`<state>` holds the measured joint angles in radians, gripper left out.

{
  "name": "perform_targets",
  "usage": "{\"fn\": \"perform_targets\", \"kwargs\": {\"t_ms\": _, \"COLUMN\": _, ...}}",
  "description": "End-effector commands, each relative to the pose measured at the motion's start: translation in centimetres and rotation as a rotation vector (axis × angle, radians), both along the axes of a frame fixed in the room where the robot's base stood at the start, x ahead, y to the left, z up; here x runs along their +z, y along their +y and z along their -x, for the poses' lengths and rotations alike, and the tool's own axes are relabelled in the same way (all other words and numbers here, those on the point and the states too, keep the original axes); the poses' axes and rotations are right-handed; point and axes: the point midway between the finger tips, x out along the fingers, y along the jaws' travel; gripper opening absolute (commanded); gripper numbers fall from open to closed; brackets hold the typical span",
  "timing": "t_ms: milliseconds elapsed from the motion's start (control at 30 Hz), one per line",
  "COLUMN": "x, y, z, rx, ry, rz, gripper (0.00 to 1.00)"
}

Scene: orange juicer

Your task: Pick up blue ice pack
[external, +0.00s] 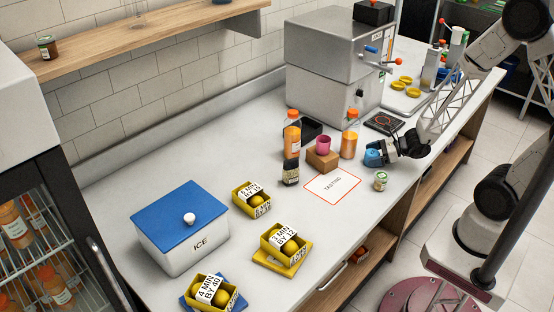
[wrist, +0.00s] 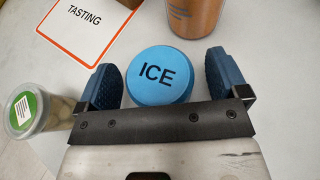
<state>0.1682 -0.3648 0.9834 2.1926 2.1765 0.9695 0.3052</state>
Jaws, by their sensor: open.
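The blue ice pack (wrist: 160,78) is a round blue disc marked "ICE" in the wrist view. It lies between the two blue-padded fingers of my gripper (wrist: 163,84), with a visible gap to the left finger and a narrower one to the right finger. My gripper is open around it. In the external view my gripper (external: 376,156) is low over the counter on the right, and a bit of blue shows at its tip; I cannot tell there which part is the pack and which the fingers.
A small jar (wrist: 35,112) stands close left of my gripper. A juice bottle (wrist: 194,14) stands just beyond the pack, and the "TASTING" card (wrist: 88,22) lies at upper left. In the external view, a blue-lidded ICE box (external: 182,240) and yellow crates (external: 252,200) stand farther left.

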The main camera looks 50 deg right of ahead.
Motion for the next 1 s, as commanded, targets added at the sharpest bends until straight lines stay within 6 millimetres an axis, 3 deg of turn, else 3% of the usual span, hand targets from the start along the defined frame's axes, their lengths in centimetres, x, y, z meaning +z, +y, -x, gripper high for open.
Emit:
{"fn": "perform_targets", "kwargs": {"t_ms": 467, "x": -0.01, "y": -0.01, "z": 0.01, "rx": 0.0, "ry": 0.0, "rz": 0.0, "gripper": 0.92}}
{"fn": "perform_targets", "kwargs": {"t_ms": 867, "x": -0.01, "y": 0.0, "z": 0.02, "rx": 0.0, "ry": 0.0, "rz": 0.0, "gripper": 0.35}}
{"fn": "perform_targets", "kwargs": {"t_ms": 1000, "x": 0.0, "y": -0.01, "z": 0.01, "rx": 0.0, "ry": 0.0, "rz": 0.0, "gripper": 0.35}}
